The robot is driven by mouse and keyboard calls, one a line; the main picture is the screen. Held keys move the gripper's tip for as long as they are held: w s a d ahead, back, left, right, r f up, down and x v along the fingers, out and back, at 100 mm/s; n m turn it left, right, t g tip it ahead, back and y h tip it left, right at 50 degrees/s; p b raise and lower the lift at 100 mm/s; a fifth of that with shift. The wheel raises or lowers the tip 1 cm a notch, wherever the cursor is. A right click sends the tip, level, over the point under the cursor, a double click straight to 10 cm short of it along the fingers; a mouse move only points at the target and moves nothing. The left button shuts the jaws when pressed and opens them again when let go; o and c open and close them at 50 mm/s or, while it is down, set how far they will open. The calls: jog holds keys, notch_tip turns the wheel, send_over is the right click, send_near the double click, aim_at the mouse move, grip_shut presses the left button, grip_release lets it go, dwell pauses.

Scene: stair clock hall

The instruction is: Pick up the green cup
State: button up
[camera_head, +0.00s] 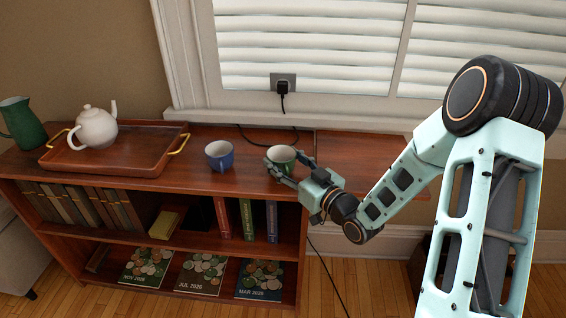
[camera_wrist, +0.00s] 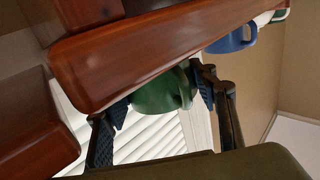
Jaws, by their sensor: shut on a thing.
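The green cup (camera_head: 281,154) is at the top of the wooden bookcase, near the front edge and right of the blue cup. Its inside looks pale. My gripper (camera_head: 289,165) reaches it from the right, with one finger on each side, shut on the cup. In the wrist view the green cup (camera_wrist: 163,94) sits between the two dark ridged finger pads of my gripper (camera_wrist: 160,98), its upper part cut off by a wooden edge. I cannot tell whether the cup touches the top.
A blue cup (camera_head: 219,155) stands just left of the green one. Further left are a wooden tray (camera_head: 152,165) with a white teapot (camera_head: 95,128), and a green pitcher (camera_head: 22,124). A black cord runs behind, from a wall plug (camera_head: 283,87). The bookcase top (camera_head: 365,147) is clear on the right.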

jog(key=shift+r, duration=0.1)
jog(key=shift+r+p, duration=0.45)
jog(key=shift+r, duration=0.55)
jog(key=s+d+r+p, duration=0.4)
jog(key=s+d+r, duration=0.5)
jog(key=d+r, duration=0.1)
jog(key=shift+d+r+p, duration=0.2)
jog(key=shift+r+p, duration=0.15)
jog(key=shift+r, duration=0.05)
jog(key=shift+s, duration=0.1)
dwell(0.8)
